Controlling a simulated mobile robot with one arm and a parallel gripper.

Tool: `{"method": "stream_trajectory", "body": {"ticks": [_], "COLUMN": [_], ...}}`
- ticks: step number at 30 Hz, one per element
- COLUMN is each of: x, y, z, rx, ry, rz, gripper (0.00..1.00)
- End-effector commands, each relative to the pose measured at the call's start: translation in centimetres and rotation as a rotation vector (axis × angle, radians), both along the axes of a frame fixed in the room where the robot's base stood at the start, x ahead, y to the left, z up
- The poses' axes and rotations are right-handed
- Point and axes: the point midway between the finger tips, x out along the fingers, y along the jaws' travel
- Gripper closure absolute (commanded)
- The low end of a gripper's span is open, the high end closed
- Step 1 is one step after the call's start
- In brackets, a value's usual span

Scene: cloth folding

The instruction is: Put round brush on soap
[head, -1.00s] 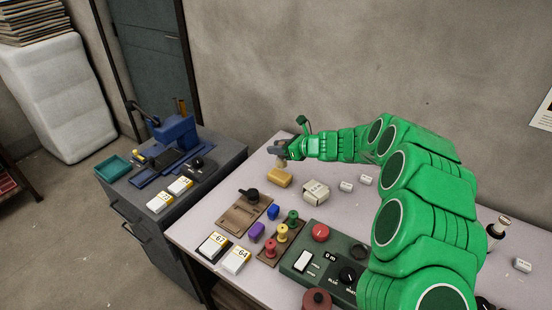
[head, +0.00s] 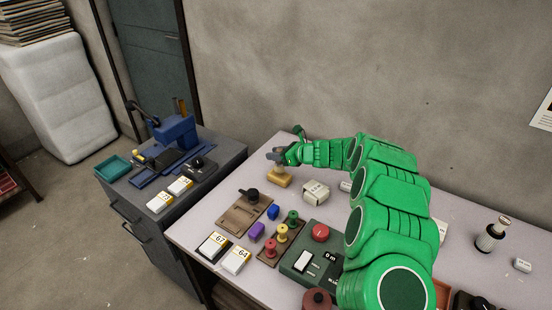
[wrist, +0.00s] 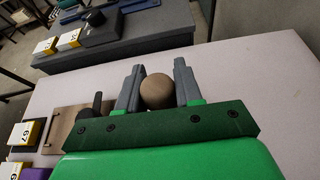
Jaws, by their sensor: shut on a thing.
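My gripper (head: 276,154) is shut on the round brush (head: 279,168), a small pale brown piece with a rounded knob. In the wrist view the brush's knob (wrist: 158,92) sits between the two grey fingers. The soap (head: 280,180) is a yellow block lying on the table below the gripper in the head view. The brush is directly over the soap in the picture; I cannot tell whether they touch. The soap is hidden in the wrist view.
A whitish labelled block (head: 316,190) lies right of the soap. A wooden board with a black knob (head: 251,195), colored spools (head: 281,233) and a green control box (head: 307,255) stand nearer. A grey cabinet (head: 225,150) adjoins the table's left edge.

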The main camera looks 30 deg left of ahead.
Motion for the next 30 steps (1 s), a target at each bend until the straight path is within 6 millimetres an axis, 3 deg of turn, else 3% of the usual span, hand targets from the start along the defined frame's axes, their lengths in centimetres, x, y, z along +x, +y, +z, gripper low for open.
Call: {"method": "stream_trajectory", "body": {"ticks": [5,17,18,21,22,30], "x": [0.0,-0.1,-0.1,-0.1,-0.1,-0.1], "y": [0.0,0.0,0.0,0.0,0.0,0.0], "z": [-1.8,-2.3,-2.2,-2.2,-2.2,-2.2], "rx": [0.0,-0.001,-0.001,-0.001,-0.001,-0.001], "ry": [0.002,0.002,0.001,0.001,0.001,0.001], "rz": [-0.001,-0.001,0.0,0.0,0.0,0.0], "gripper": [1.0,1.0,0.59,0.44,0.4,0.4]}}
